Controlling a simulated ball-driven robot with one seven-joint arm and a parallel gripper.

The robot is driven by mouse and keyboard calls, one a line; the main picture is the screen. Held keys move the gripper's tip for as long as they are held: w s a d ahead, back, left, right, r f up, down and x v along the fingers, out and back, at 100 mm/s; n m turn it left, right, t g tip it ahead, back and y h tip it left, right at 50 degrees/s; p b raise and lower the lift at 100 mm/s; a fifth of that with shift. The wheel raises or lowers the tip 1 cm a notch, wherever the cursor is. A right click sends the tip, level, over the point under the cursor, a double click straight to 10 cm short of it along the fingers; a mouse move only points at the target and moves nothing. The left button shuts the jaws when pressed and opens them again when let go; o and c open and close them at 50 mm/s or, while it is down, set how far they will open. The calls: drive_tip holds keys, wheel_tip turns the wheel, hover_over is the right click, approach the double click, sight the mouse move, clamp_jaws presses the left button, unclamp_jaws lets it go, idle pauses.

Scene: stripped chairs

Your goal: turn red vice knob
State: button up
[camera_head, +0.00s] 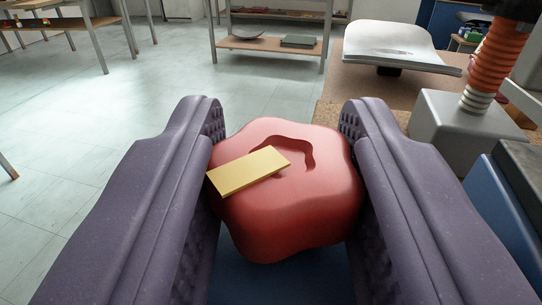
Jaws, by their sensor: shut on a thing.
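The red vice knob (300,215) is a rounded, lobed knob in the middle of the head camera view. It has a curved recess in its top face and a flat yellow bar (248,171) on its upper left. My gripper (283,150) has two purple, textured fingers, one on each side of the knob. The fingers are shut on it, touching its left and right sides. The underside of the knob is hidden, with a dark blue surface (285,280) below it.
A grey block (455,130) with an orange ribbed column (495,60) stands close at the right. Behind it is a brown worktop (360,95) with a pale curved seat shell (395,42). A shelf rack (270,45) stands at the back. The tiled floor at left is clear.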

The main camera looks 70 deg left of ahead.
sight(310, 154)
drive_tip(key=shift+w+d+r+g, duration=0.15)
drive_tip(key=shift+w+r+g, duration=0.05)
drive_tip(key=shift+r+g, duration=0.1)
drive_tip(key=o, duration=1)
drive_tip(key=shift+o, duration=0.2)
drive_tip(key=shift+r+n, duration=0.15)
drive_tip(key=shift+n, duration=0.15)
wheel_tip(310, 154, up, 4)
drive_tip(key=p, duration=0.3)
drive_tip(key=shift+w, duration=0.15)
drive_tip(key=s+d+p, duration=0.4)
drive_tip(key=s+p, duration=0.4)
drive_tip(key=s, duration=0.8)
